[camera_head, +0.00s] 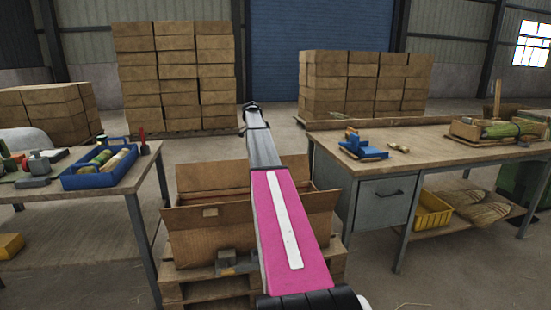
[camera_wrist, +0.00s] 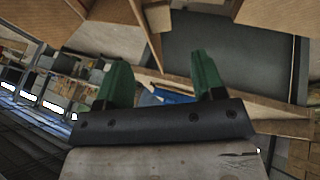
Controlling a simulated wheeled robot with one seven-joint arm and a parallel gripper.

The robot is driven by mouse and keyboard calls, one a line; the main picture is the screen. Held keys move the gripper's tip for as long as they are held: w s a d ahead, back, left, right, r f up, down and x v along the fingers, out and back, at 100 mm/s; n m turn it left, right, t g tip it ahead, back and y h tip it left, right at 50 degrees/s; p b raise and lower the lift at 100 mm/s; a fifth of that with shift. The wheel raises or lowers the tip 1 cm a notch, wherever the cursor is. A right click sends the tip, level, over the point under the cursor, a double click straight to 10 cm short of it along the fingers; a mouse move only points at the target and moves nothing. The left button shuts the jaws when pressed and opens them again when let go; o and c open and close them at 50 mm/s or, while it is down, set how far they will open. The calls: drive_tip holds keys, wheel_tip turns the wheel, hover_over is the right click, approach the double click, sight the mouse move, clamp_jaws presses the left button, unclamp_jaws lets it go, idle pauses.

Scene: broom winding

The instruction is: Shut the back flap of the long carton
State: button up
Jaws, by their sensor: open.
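The long carton (camera_head: 205,244) stands on a wooden pallet between the two benches in the head view. Its top is open. The front flap (camera_head: 190,216) leans outward, and the back flap (camera_head: 212,174) stands raised along the far side. My arm crosses in front of the carton and hides its middle. My gripper (camera_head: 250,105) is at the far end of the arm, above the back flap in the picture; its gap from the flap cannot be judged. In the wrist view my gripper (camera_wrist: 160,62) has two green fingers, spread apart with nothing between them. Brown cardboard shows beyond them.
A right workbench (camera_head: 420,140) with a grey drawer unit (camera_head: 383,215) stands close to the carton. Stacked cartons (camera_head: 175,75) fill the back. Floor is clear behind the carton.

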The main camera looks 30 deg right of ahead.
drive_tip(key=x, duration=1)
clamp_jaws()
